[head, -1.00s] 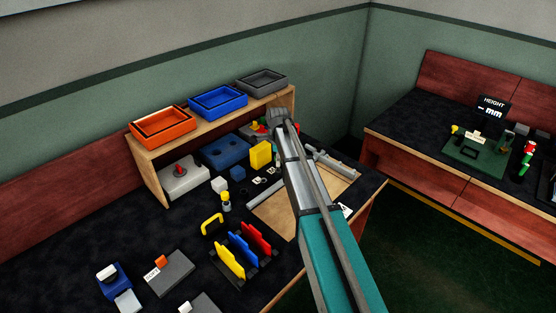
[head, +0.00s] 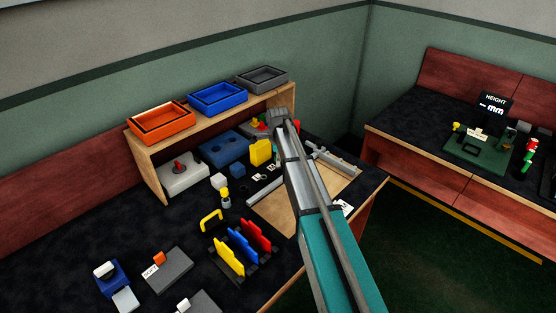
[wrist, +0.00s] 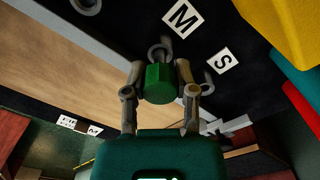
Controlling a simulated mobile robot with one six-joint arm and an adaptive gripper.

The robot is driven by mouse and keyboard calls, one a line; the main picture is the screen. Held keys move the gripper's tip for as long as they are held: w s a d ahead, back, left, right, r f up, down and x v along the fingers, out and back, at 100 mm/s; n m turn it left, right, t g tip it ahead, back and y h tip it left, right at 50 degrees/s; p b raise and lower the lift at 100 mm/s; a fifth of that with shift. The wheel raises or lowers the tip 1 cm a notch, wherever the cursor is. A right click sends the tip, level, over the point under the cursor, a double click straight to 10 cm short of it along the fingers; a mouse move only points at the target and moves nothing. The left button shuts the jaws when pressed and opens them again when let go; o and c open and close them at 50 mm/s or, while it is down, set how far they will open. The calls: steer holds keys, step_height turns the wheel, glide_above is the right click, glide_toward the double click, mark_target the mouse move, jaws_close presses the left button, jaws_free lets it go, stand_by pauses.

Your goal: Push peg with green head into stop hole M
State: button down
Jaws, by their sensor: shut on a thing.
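In the wrist view my gripper (wrist: 160,92) is shut on the green head (wrist: 160,84) of the peg, a green many-sided knob between the two grey fingers. The peg's shaft is mostly hidden behind the head. The white label M (wrist: 182,19) lies just beyond the head, with a grey ring, the M hole (wrist: 158,51), beside it, right at the head's far edge. I cannot tell how far the peg is in the hole. In the head view my arm hides the peg and fingers.
A white label S (wrist: 223,61) and its ring (wrist: 208,76) lie right of the peg. A yellow block (head: 260,152) stands close by, with red and teal things beside it. A wooden board (head: 270,211) and grey rails lie nearby. A shelf with trays (head: 217,98) stands behind.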

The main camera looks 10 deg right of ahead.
steer(key=shift+f, duration=0.2)
steer(key=shift+c, duration=1.7)
jaws_free()
steer(key=shift+r, duration=0.15)
step_height(320, 180, up, 9)
steer(key=p, duration=0.9)
steer(key=s+d+r+n+p, duration=0.1)
steer(key=s+n, duration=1.8)
steer(key=s, duration=1)
steer(key=shift+d+r+n+p, duration=0.35)
steer(key=shift+r+n+p, duration=0.05)
